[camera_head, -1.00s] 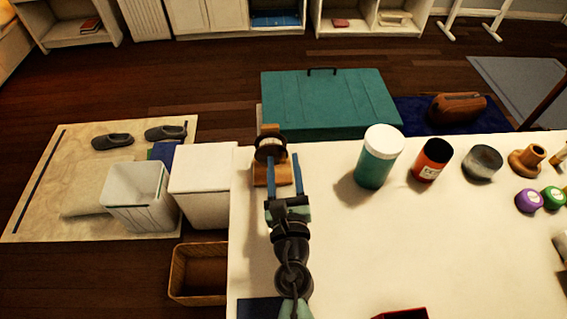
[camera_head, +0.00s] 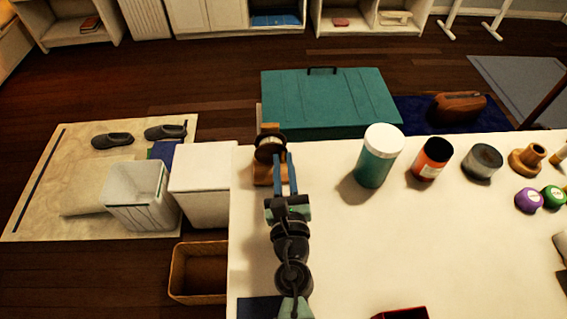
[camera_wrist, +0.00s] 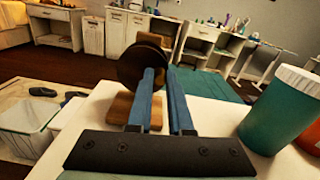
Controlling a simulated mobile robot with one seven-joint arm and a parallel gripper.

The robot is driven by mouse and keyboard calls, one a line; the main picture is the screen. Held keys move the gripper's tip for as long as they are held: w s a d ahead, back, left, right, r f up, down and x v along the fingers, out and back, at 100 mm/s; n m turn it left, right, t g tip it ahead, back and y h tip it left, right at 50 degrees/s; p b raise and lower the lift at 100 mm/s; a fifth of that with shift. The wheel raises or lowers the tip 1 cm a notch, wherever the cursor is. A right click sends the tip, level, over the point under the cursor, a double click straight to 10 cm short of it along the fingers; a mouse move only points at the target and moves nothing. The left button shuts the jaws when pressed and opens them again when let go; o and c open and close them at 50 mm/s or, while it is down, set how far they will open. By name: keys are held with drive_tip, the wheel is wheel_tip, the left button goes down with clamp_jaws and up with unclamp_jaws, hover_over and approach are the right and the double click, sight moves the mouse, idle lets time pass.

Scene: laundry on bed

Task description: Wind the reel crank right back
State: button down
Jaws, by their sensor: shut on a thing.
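The reel (camera_head: 269,147) stands at the far left of the white table, a dark spool on a wooden stand. In the wrist view the dark spool (camera_wrist: 138,66) is just ahead of my fingers, above the wooden base (camera_wrist: 120,108). My gripper (camera_head: 284,160) is at the right side of the reel, its two blue fingers close together. In the wrist view my gripper (camera_wrist: 163,76) has a narrow gap between its fingertips, beside the spool. It is shut on the crank, whose handle is mostly hidden by the fingers and spool.
A teal jar with a white lid (camera_head: 379,155) stands right of the reel, then an orange jar (camera_head: 431,159) and a grey jar (camera_head: 482,162). A red box (camera_head: 402,314) is at the front edge. The table middle is clear. A teal chest (camera_head: 330,103) stands beyond the table.

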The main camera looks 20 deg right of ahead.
drive_tip(key=m, duration=0.3)
drive_tip(key=f+m+b, duration=0.1)
drive_tip(key=m, duration=0.1)
drive_tip(key=shift+f+m, duration=0.2)
drive_tip(key=shift+m, duration=0.2)
drive_tip(key=m, duration=0.2)
drive_tip(key=f+m+b, duration=0.1)
drive_tip(key=m, duration=0.1)
drive_tip(key=shift+a+m, duration=0.2)
drive_tip(key=shift+m, duration=0.1)
drive_tip(key=m, duration=0.1)
drive_tip(key=m+b, duration=0.1)
drive_tip(key=m, duration=0.3)
drive_tip(key=shift+w+a+f+b, duration=0.1)
drive_tip(key=shift+a+f+b, duration=0.2)
drive_tip(key=shift+a+b, duration=0.1)
drive_tip(key=shift+w+a+f+m+b, duration=0.1)
drive_tip(key=shift+a+m+b, duration=0.15)
drive_tip(key=shift+m, duration=0.95)
drive_tip(key=shift+a+m+b, duration=0.15)
drive_tip(key=shift+m+b, duration=0.2)
drive_tip(key=shift+m, duration=0.85)
drive_tip(key=c, duration=0.8)
unclamp_jaws()
drive_tip(key=shift+c, duration=0.2)
